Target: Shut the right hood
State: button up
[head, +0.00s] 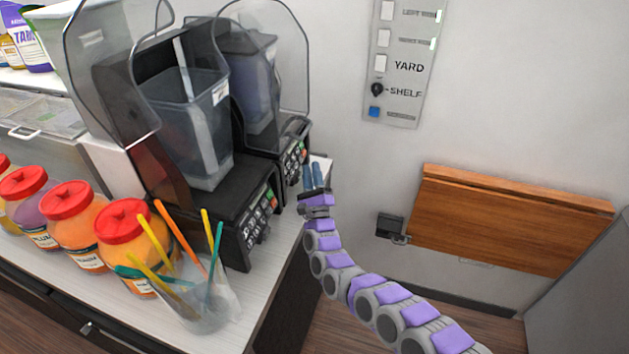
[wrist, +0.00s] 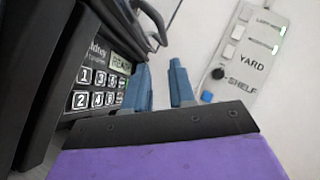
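The right hood (head: 290,75) is a clear, dark-edged cover on the rear right blender (head: 262,125). It stands around the upper part of a dark clear jug (head: 248,75); I cannot tell how far it is open. My gripper (head: 314,177) is at that blender's front right corner, beside its keypad, below the hood and apart from it. Its two blue fingers have a gap between them with nothing in it. In the wrist view my gripper (wrist: 162,85) points past the keypad (wrist: 98,88), with a dark curved edge (wrist: 152,22) beyond it.
A second blender with a clear hood (head: 105,75) stands to the left. Jars with red lids (head: 70,210) and a cup of coloured sticks (head: 205,305) line the counter. A wall panel (head: 405,60) and a folded wooden board (head: 500,220) are right; the space before the wall is free.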

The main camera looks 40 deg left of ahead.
jog(key=shift+p+v, duration=1.15)
jog(key=shift+v, duration=1.2)
jog(key=shift+w+f, duration=0.15)
jog(key=shift+w, duration=0.05)
